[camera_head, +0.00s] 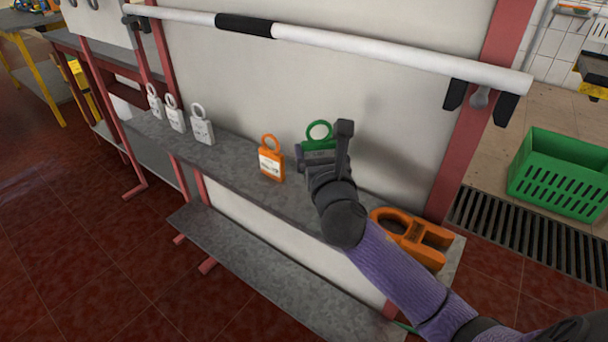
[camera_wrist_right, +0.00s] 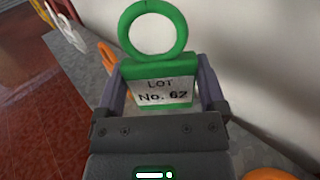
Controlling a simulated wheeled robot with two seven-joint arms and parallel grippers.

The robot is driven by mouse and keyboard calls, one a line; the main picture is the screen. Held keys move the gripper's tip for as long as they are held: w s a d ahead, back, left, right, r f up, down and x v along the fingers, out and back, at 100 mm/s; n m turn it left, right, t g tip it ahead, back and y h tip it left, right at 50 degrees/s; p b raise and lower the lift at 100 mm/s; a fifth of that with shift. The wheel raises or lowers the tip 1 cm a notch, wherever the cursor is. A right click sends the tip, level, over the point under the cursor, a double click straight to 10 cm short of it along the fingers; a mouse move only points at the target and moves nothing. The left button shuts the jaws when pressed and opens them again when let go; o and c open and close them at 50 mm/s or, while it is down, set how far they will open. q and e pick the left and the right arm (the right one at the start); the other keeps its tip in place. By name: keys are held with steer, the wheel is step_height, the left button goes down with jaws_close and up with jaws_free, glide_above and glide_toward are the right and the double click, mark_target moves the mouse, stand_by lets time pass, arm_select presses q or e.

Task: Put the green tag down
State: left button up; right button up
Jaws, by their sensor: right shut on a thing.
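The green tag (camera_head: 320,143) has a ring on top and stands upright over the upper grey shelf (camera_head: 235,162), in front of the pale panel. In the right wrist view the tag (camera_wrist_right: 160,68) faces me with a white label reading "LOT No. 62". My right gripper (camera_wrist_right: 161,92) is shut on the tag's body, with one finger on each side. In the head view the right gripper (camera_head: 319,158) hides the tag's lower part, so I cannot tell whether it touches the shelf. My left gripper is not in view.
An orange tag (camera_head: 270,162) stands on the shelf left of the green one. Three white tags (camera_head: 174,116) stand farther left. A larger orange forked piece (camera_head: 415,238) lies at the shelf's right end. A white rail (camera_head: 390,58) runs above. A green crate (camera_head: 560,175) sits at right.

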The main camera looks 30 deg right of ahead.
step_height(320, 180, down, 7)
steer(key=b, duration=0.3)
steer(key=shift+f+b, duration=0.1)
steer(key=shift+b, duration=0.25)
steer(key=shift+r, duration=0.3)
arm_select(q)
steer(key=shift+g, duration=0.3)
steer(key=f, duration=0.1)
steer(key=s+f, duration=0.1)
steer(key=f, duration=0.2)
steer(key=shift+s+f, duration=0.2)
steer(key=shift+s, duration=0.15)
arm_select(e)
steer(key=shift+f, duration=0.1)
steer(key=o, duration=0.9)
steer(key=shift+s+a+p, duration=0.15)
steer(key=shift+s+p, duration=0.1)
steer(key=shift+p, duration=0.1)
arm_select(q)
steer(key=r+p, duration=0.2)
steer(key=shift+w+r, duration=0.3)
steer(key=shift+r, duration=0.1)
arm_select(e)
steer(key=v, duration=1.1)
steer(key=shift+s+a, duration=0.1)
steer(key=shift+s, duration=0.1)
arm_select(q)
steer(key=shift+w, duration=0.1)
